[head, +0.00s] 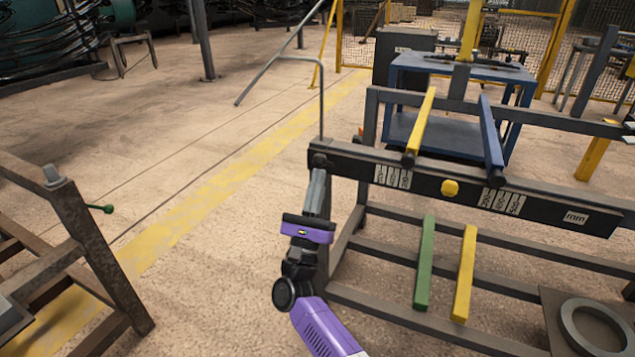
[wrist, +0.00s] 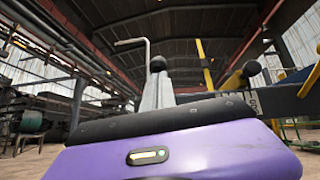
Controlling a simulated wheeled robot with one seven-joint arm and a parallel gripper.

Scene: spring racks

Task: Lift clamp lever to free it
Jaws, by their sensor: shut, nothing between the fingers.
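My gripper (head: 318,178) is shut and empty, pointing up at the left end of the rack's dark scale bar (head: 540,205). In the wrist view its grey fingers (wrist: 157,80) stand together, with a dark round knob (wrist: 157,63) right at their tips. A thin grey bent rod (head: 321,105) rises from that bar end and slopes down left at its top. The rod (wrist: 147,50) also shows behind the knob in the wrist view. I cannot tell whether the fingers touch the knob, nor whether this rod is the clamp lever. A yellow knob (head: 450,187) sits on the bar's front.
A yellow arm (head: 420,120) and a blue arm (head: 490,135) extend back from the bar. Green (head: 425,260) and yellow (head: 465,270) bars lie lower. A rusty frame (head: 100,250) with a green-knobbed lever (head: 103,209) stands left. The floor between is clear.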

